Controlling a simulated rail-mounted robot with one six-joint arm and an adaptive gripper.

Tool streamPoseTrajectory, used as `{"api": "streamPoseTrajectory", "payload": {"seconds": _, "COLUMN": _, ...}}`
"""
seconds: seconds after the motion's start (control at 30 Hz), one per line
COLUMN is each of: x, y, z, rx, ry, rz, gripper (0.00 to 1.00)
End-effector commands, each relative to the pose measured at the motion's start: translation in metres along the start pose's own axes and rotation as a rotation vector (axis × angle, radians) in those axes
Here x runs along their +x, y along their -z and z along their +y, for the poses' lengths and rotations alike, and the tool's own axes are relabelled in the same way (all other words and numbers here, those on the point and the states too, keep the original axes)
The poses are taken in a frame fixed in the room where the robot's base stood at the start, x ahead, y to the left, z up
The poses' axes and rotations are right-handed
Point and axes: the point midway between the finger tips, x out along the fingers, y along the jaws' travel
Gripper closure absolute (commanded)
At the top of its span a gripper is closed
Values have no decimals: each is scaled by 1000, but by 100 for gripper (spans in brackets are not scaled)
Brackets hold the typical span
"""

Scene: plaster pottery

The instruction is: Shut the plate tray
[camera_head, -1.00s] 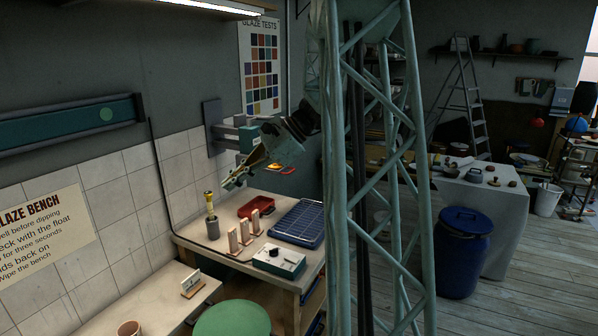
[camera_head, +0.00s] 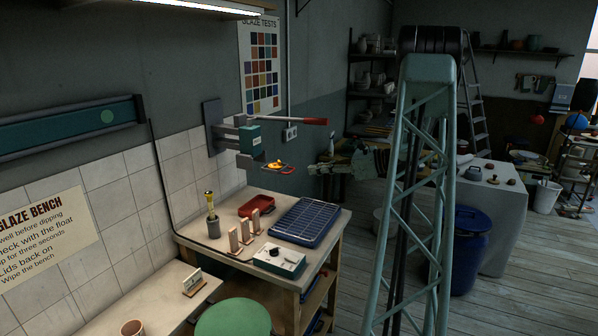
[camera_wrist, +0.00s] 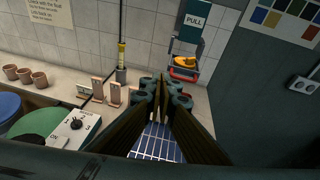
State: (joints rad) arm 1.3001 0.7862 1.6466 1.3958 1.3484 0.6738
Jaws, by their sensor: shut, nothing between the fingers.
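The plate tray (camera_head: 277,167) is a small shallow tray with a red edge and a yellow-orange piece on it. It sticks out under the teal wall-mounted press body (camera_head: 248,139). In the wrist view the tray (camera_wrist: 184,72) shows above and right of my fingers, below the teal body marked PULL (camera_wrist: 196,20). My gripper (camera_head: 314,168) is just right of the tray in the head view, at about its height, and appears apart from it. In the wrist view my gripper (camera_wrist: 160,88) has its fingers together with nothing between them.
A lever with a red handle (camera_head: 314,121) reaches right above the tray. On the bench below are a blue gridded tray (camera_head: 306,222), a red dish (camera_head: 257,205), a control box (camera_head: 278,260), upright test tiles (camera_head: 240,235) and a grey pot (camera_head: 213,226).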

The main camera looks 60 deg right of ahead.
Motion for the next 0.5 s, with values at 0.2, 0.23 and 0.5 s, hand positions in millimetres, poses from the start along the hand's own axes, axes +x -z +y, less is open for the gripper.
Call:
{"api": "streamPoseTrajectory", "payload": {"seconds": 0.2, "x": -34, "y": 22, "z": -34, "rx": 63, "ry": 68, "rz": -46, "gripper": 100}}
{"api": "streamPoseTrajectory", "payload": {"seconds": 0.23, "x": -36, "y": 24, "z": -37, "rx": 67, "ry": 74, "rz": -49, "gripper": 100}}
{"api": "streamPoseTrajectory", "payload": {"seconds": 0.5, "x": -43, "y": 28, "z": -44, "rx": 79, "ry": 88, "rz": -60, "gripper": 100}}
